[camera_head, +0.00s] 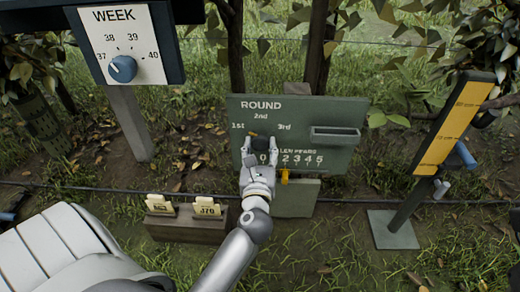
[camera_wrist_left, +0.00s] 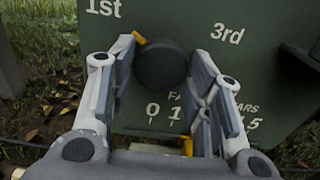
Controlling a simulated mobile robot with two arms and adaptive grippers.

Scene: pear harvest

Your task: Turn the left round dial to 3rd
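The dark green ROUND board (camera_head: 345,158) stands in the middle of the head view, marked 1st, 2nd and 3rd. Its round black dial (camera_wrist_left: 162,66) is in the upper middle of the left wrist view. The dial's orange pointer (camera_wrist_left: 138,38) points up and left, toward 1st; 3rd is printed to the right. My left gripper (camera_wrist_left: 164,62) is open, with one finger on each side of the dial. The left fingertip is close to the pointer; I cannot tell whether it touches. In the head view the gripper (camera_head: 261,145) partly hides the dial. My right gripper is not in view.
A WEEK sign (camera_head: 92,40) with a blue knob (camera_head: 122,69) stands at the upper left. A numbered scale with a yellow slider (camera_head: 284,177) lies below the dial. A tray (camera_head: 335,135) juts from the board's right. A yellow-faced post (camera_head: 455,125) stands farther right.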

